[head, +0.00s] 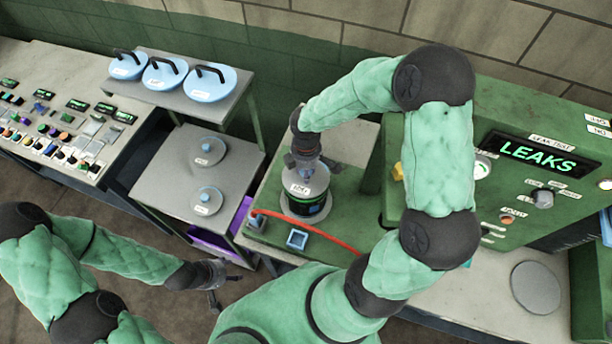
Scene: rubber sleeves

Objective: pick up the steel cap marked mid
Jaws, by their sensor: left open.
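Two round steel caps with small knobs lie on the grey table, a far one (207,151) and a near one (207,201). Each has a small label too small for me to read with certainty. Another pale cap (312,186) with a label sits on top of the dark canister (305,208) on the green bench. My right gripper (304,168) points down right over this cap, at its knob; its fingers are too small and dark to tell whether they grip. My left gripper (214,288) is open and empty, low in front of the grey table, apart from the caps.
Blue lids with black handles (209,83) stand on a raised shelf (180,98) behind the grey table (178,180). A purple crate (240,216) is below. A red hose (310,229) runs by the canister. The green tester panel (497,185) reads LEAKS. A button console (60,120) is left.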

